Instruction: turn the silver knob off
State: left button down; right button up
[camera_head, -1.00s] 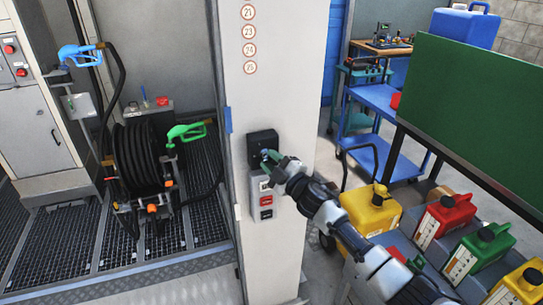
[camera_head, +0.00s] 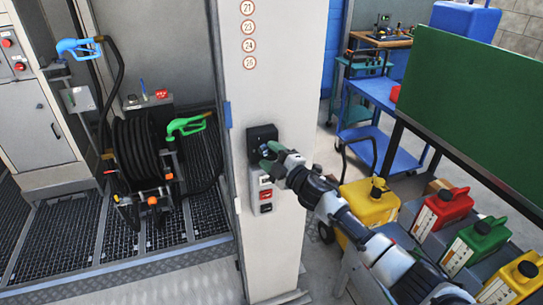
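The silver knob (camera_head: 264,149) is on the front of a black box (camera_head: 256,137) fixed to the pale grey pillar. It is small and partly hidden by my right gripper (camera_head: 267,155), so its angle cannot be made out. The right gripper reaches in from the lower right. Its two greenish fingers are apart, with their tips right at the knob; whether they touch it cannot be told. My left gripper is not in view.
A switch panel with red and dark buttons (camera_head: 266,195) sits just below the black box. Left of the pillar are a hose reel (camera_head: 147,150) and a green nozzle (camera_head: 187,124).

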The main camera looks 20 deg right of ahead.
jog(key=b+v, duration=0.3)
jog(key=v, duration=0.7)
jog(key=shift+s+d, duration=0.15)
jog(key=shift+s, duration=0.2)
jog(key=shift+f, duration=0.1)
